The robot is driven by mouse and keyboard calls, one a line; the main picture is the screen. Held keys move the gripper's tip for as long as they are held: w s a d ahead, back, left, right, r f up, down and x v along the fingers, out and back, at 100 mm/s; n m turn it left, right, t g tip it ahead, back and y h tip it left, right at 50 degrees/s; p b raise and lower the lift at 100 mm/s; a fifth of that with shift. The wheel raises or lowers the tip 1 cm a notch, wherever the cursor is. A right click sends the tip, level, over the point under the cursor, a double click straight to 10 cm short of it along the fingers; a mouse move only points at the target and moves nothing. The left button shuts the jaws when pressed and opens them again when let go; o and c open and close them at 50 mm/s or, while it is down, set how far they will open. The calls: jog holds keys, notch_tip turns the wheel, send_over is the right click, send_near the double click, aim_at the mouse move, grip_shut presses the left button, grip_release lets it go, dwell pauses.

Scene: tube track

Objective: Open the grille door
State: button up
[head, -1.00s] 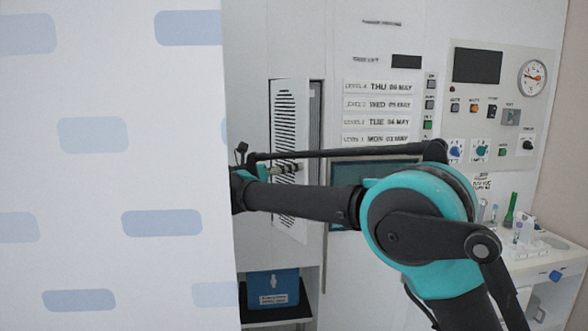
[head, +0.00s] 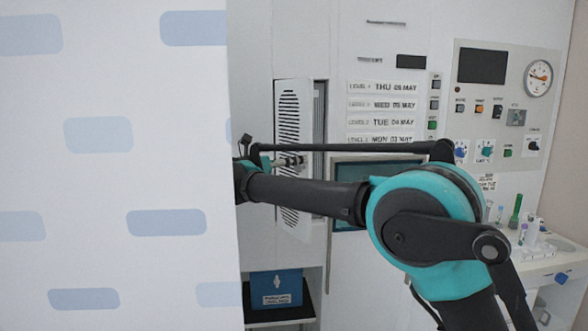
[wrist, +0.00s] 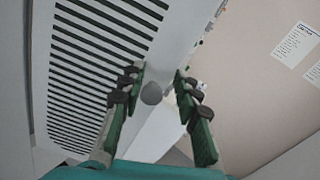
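The grille door (head: 290,110) is a tall white panel with dark slots, on the white cabinet front left of the day labels. A dark strip shows along its right edge, and it looks slightly ajar. In the wrist view the slotted door (wrist: 95,60) fills the upper left. A round grey knob (wrist: 151,93) shows between the fingertips of my gripper (wrist: 157,88). The fingers are apart, with the knob closer to the left one and a gap at the right one. In the head view my gripper (head: 291,161) is in front of the door, its rear hidden by the patterned panel.
A pale panel with blue patches (head: 100,170) blocks the left of the head view. A blue box (head: 276,289) sits on a low shelf below the door. A control panel (head: 495,100) and a counter with tubes (head: 535,258) are at right.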

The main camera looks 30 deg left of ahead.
aim_at(304, 133)
notch_tip(304, 133, up, 8)
jog(key=shift+f, duration=0.1)
jog(key=shift+c, duration=0.5)
